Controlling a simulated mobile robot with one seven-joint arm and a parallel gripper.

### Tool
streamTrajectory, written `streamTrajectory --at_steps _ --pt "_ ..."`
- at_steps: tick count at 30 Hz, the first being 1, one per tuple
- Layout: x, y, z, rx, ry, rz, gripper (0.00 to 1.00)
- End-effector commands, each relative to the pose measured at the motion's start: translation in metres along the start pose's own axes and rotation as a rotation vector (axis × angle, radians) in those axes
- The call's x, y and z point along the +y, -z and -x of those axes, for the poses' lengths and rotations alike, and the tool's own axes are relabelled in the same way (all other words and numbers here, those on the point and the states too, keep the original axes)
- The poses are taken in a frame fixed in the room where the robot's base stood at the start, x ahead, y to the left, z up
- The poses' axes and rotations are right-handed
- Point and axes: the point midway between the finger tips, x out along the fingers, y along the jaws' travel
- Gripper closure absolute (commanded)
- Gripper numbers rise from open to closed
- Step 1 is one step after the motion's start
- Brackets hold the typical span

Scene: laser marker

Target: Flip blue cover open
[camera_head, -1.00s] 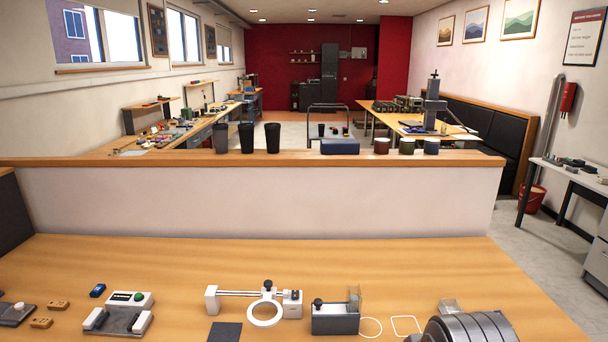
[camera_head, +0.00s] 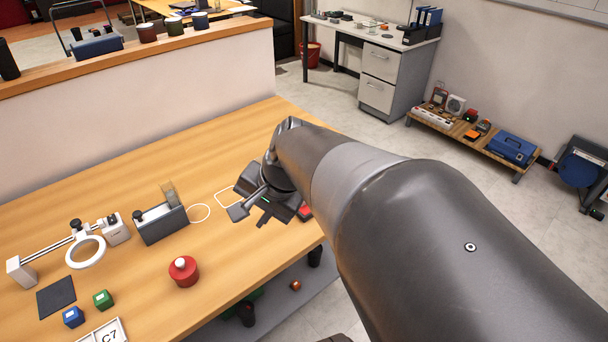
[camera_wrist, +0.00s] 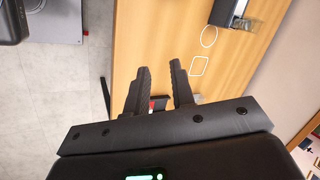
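My gripper (camera_head: 250,214) is over the right end of the wooden table (camera_head: 130,180), with my arm hiding much of that corner. In the wrist view my gripper (camera_wrist: 159,68) has its two dark fingers apart with nothing held between them. A small red and dark object (camera_head: 305,212) shows beside the gripper at the table edge. It also shows beyond the fingers in the wrist view (camera_wrist: 158,104), mostly hidden. No blue cover can be clearly made out near the gripper; part of that area is hidden by my arm.
A grey box with a clear plate (camera_head: 162,224), a ring magnifier (camera_head: 86,251), a red round button (camera_head: 183,271), a blue cube (camera_head: 73,316) and a green cube (camera_head: 102,299) stand on the table. A blue case (camera_head: 97,45) sits on the ledge. A blue toolbox (camera_head: 512,149) is on a low shelf.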

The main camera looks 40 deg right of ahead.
Motion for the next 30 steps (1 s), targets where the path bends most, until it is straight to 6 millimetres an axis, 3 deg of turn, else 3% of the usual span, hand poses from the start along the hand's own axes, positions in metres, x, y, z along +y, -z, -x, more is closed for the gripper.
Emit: streamTrajectory --at_steps 8,18,24,30 --pt "0.038 0.076 -0.013 -0.032 0.120 -0.704 1.00" --pt "0.124 0.167 -0.013 -0.026 0.326 -1.525 1.00" --pt "0.173 0.198 -0.009 -0.015 0.436 -1.845 1.00" --pt "0.194 0.208 -0.007 -0.010 0.484 -1.967 1.00"
